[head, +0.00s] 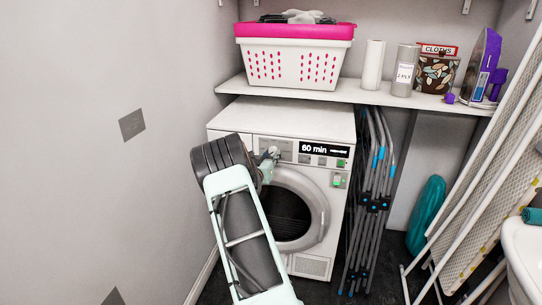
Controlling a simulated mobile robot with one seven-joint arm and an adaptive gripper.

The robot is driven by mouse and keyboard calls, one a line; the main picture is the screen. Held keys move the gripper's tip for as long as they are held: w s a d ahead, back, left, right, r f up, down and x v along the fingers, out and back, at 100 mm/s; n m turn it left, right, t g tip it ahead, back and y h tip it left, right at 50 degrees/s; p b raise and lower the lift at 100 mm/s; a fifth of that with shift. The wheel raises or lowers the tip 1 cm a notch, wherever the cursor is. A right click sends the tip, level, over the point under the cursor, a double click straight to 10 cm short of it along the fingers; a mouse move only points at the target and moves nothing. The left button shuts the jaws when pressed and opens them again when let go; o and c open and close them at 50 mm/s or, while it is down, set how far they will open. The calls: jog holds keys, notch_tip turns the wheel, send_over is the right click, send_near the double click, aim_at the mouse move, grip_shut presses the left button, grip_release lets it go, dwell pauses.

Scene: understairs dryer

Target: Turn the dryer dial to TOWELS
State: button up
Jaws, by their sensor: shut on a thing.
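The white dryer (229,117) stands under the shelf, with its round door (318,210) shut. Its control panel has a dark display (324,150) reading "60 min" and a lit green button (337,180). My arm reaches up from below, and my gripper (270,154) is at the left part of the panel. It is shut on the dial, which is mostly hidden by the fingers. The dial's pointer and the TOWELS mark cannot be made out at this size.
A pink and white laundry basket (297,68), a paper roll (373,65) and an iron (487,68) stand on the shelf (350,91) above. A folded airer (370,200) leans right of the dryer. An ironing board (490,180) leans further right. A wall is close on the left.

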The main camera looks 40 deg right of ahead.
jog(key=shift+n, duration=0.5)
jog(key=o, duration=1.2)
jog(key=shift+c, duration=0.2)
jog(key=shift+a, duration=0.15)
jog(key=v, duration=1.1)
jog(key=shift+s+a, duration=0.3)
